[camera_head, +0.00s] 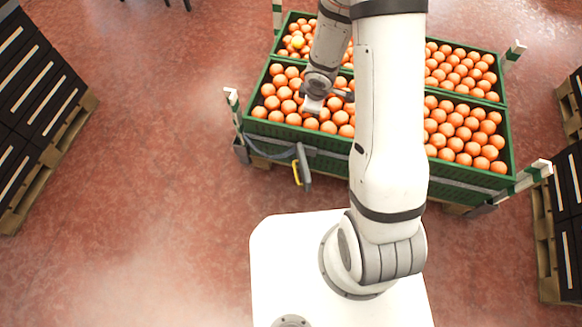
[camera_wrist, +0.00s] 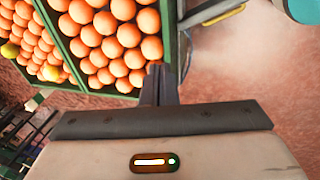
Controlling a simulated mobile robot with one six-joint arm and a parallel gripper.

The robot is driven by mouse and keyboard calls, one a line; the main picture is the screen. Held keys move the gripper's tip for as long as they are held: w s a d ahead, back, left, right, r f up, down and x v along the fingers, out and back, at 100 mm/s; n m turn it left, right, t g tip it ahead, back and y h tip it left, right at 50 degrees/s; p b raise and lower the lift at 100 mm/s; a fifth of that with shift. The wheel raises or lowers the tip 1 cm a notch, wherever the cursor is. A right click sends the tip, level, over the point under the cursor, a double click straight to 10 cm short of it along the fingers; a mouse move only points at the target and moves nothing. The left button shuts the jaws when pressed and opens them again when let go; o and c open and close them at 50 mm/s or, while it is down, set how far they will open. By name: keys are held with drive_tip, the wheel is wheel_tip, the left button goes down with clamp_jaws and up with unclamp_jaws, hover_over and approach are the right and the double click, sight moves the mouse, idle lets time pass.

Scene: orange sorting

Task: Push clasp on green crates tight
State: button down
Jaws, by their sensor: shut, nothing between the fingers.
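Green crates (camera_head: 330,140) full of oranges stand together on a pallet in the head view; a crate wall also shows in the wrist view (camera_wrist: 171,30). A dark strap (camera_head: 262,153) runs along their front side. The clasp (camera_head: 303,166), grey with a yellow handle, hangs at the front side and sticks out from the crates. In the wrist view the clasp (camera_wrist: 222,16) is at the upper right. My gripper (camera_head: 343,95) is above the oranges of the front left crate, apart from the clasp. Its fingers (camera_wrist: 158,75) are shut and empty.
White-topped corner posts (camera_head: 231,97) stand at the crate corners. Stacks of black crates (camera_head: 38,90) on pallets stand at the left and right edges. The red floor (camera_head: 170,170) to the left of the green crates is clear. Yellowish fruits (camera_wrist: 50,73) lie among the oranges.

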drive_tip(key=s+a+f+n+g+y+b, duration=0.1)
drive_tip(key=s+a+f+n+b, duration=0.2)
drive_tip(key=f, duration=0.7)
drive_tip(key=s+a+f+n+g+y+b, duration=0.15)
drive_tip(key=a+f+b, duration=0.25)
drive_tip(key=f, duration=0.6)
drive_tip(key=s+a+f+n+g+y+b, duration=0.1)
drive_tip(key=s+a+f+b, duration=0.25)
drive_tip(key=f, duration=0.65)
drive_tip(key=shift+w+d+r, duration=0.1)
drive_tip(key=shift+d+r, duration=0.1)
drive_tip(key=shift+d, duration=0.5)
drive_tip(key=shift+w+d+r, duration=0.1)
drive_tip(key=shift+d+r, duration=0.05)
drive_tip(key=shift+d, duration=0.5)
drive_tip(key=shift+w+d+r, duration=0.1)
drive_tip(key=shift+d+r, duration=0.1)
drive_tip(key=shift+d, duration=0.5)
drive_tip(key=shift+s+a+p, duration=0.1)
drive_tip(key=shift+p, duration=0.25)
